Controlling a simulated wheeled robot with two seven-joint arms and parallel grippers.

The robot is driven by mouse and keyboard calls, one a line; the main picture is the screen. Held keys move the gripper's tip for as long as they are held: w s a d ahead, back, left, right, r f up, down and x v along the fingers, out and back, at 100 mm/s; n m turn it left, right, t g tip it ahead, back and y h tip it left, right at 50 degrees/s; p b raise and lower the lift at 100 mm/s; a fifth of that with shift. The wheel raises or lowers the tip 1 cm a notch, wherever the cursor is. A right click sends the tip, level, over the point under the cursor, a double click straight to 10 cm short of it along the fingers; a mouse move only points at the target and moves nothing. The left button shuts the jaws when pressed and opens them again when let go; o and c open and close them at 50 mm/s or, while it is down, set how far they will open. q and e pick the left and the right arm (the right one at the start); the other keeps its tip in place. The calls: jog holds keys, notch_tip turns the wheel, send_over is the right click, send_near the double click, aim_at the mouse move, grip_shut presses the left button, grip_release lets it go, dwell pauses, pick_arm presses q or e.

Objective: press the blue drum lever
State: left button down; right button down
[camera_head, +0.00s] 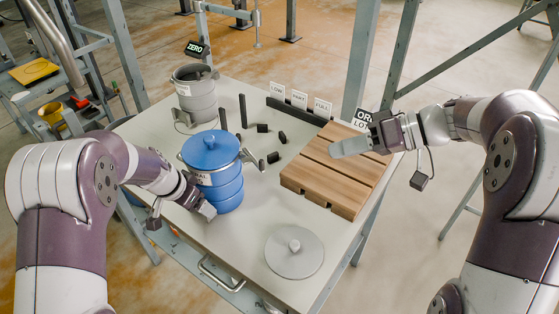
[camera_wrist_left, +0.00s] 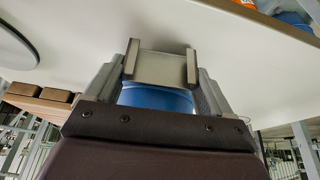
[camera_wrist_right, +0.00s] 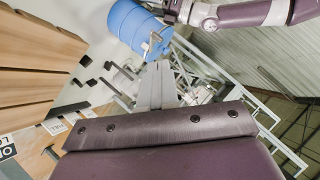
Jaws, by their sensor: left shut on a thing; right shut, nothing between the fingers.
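The blue drum (camera_head: 213,170) stands upright on the grey table with its blue lid on. A white label is on its side, partly hidden by my left arm. My left gripper (camera_head: 206,210) is low at the drum's front left side. In the left wrist view its fingers (camera_wrist_left: 161,65) are shut on a flat grey piece (camera_wrist_left: 160,70), with the drum's blue wall (camera_wrist_left: 155,98) just behind it. I cannot tell for sure that this piece is the lever. My right gripper (camera_head: 350,147) is shut and empty above the wooden slatted board (camera_head: 335,165). It also shows in the right wrist view (camera_wrist_right: 158,75).
A grey open drum (camera_head: 196,95) stands behind the blue one, near a ZERO display (camera_head: 196,48). A round grey lid (camera_head: 294,252) lies at the table's front. Small black blocks and posts (camera_head: 262,128) stand mid-table. Label cards (camera_head: 299,99) line the back.

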jog(key=m, duration=0.3)
jog(key=f+m, duration=0.1)
jog(key=m, duration=0.4)
jog(key=shift+w+d+f+m+t+h, duration=0.25)
jog(key=shift+f+m+t+h, duration=0.05)
jog(key=shift+m+h, duration=0.1)
jog(key=a+r+x, duration=0.1)
jog(key=x, duration=1.2)
jog(key=shift+a+r, duration=0.2)
jog(key=shift+r, duration=0.05)
